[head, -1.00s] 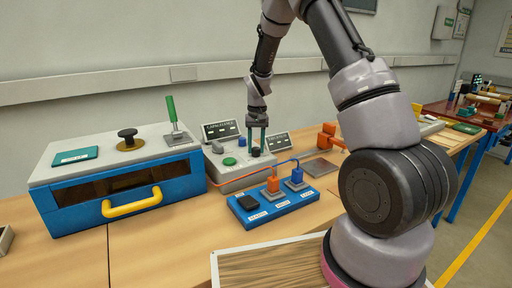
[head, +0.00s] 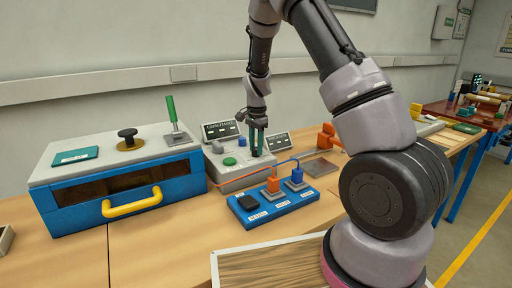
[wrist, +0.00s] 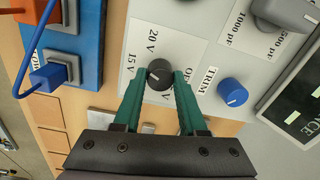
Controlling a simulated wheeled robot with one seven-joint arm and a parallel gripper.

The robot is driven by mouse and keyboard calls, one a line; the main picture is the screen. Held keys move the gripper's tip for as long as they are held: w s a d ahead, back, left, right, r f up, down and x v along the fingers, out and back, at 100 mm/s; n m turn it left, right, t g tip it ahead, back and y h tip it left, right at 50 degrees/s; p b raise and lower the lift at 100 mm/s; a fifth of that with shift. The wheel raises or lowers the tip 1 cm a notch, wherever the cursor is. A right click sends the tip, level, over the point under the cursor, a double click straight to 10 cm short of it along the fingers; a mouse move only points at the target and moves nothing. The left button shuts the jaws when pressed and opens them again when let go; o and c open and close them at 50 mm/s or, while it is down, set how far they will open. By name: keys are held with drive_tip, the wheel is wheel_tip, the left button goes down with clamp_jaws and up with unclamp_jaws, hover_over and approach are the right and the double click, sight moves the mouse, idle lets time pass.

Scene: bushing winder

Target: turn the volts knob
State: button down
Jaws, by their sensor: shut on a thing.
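The volts knob (wrist: 159,74) is a small round black knob with a light pointer line. It sits on a white label reading OFF, 15 V and 20 V on the light grey instrument panel (wrist: 204,55). My gripper (wrist: 159,82) points at the panel, its two green fingers shut around the knob's sides. In the head view my gripper (head: 257,148) reaches down onto the right part of the grey instrument (head: 232,178), and the fingers hide most of the knob there.
A blue TRIM knob (wrist: 232,92) and a large grey knob (wrist: 285,12) stand near it on the panel. A green button (head: 229,161) shows in the head view. A blue terminal board (head: 270,207) with plugs and cables is in front. A blue box with yellow handle (head: 130,204) stands left.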

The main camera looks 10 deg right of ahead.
sight(256, 149)
drive_tip(key=m, duration=0.3)
drive_tip(key=shift+m, duration=2.1)
drive_tip(key=shift+c, duration=2.3)
unclamp_jaws()
wheel_tip(256, 149, up, 11)
drive_tip(key=shift+s, duration=0.15)
drive_tip(key=shift+f, duration=0.1)
